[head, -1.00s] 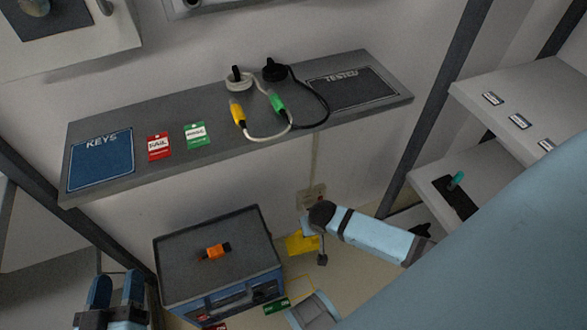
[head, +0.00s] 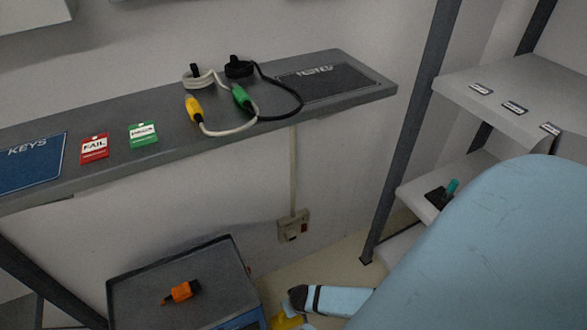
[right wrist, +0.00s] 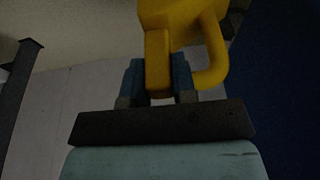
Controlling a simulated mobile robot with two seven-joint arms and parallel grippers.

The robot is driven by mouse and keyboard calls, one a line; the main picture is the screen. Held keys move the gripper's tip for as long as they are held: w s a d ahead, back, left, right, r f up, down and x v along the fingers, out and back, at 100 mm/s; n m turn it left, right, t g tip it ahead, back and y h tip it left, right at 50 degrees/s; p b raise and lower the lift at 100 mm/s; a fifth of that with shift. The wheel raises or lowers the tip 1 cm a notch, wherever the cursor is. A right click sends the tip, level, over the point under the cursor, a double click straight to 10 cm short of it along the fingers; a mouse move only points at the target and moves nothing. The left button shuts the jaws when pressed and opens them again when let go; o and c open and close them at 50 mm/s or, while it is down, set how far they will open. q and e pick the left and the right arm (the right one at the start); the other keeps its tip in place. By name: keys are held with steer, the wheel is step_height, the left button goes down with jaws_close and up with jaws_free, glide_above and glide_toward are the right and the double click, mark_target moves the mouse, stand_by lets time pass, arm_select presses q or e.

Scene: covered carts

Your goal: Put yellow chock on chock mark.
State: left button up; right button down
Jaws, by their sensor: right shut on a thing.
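The yellow chock (right wrist: 185,22) fills the top of the right wrist view, with a loop handle on its right side. My right gripper (right wrist: 158,85) is shut on a yellow bar of the chock between its two blue fingers. In the head view the chock (head: 287,321) shows only in part at the bottom edge, below my right forearm, and the gripper itself is cut off or hidden. My left gripper is outside the head view. I see no chock mark in these frames.
A dark-topped cart (head: 140,285) stands lower left with an orange object (head: 181,292) on it. A grey wall shelf (head: 170,150) holds tags, plugs and cables. A wall socket (head: 293,226) is below it. White shelves (head: 500,85) stand at right.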

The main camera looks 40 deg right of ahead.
step_height(320, 180, down, 6)
steer(key=shift+r+b, duration=0.2)
steer(key=shift+b, duration=0.95)
step_height(320, 180, down, 3)
steer(key=shift+r+b, duration=0.2)
steer(key=shift+b, duration=0.5)
steer(key=shift+f, duration=0.4)
step_height(320, 180, down, 4)
steer(key=b, duration=0.3)
steer(key=shift+f, duration=0.1)
steer(key=c, duration=0.9)
jaws_free()
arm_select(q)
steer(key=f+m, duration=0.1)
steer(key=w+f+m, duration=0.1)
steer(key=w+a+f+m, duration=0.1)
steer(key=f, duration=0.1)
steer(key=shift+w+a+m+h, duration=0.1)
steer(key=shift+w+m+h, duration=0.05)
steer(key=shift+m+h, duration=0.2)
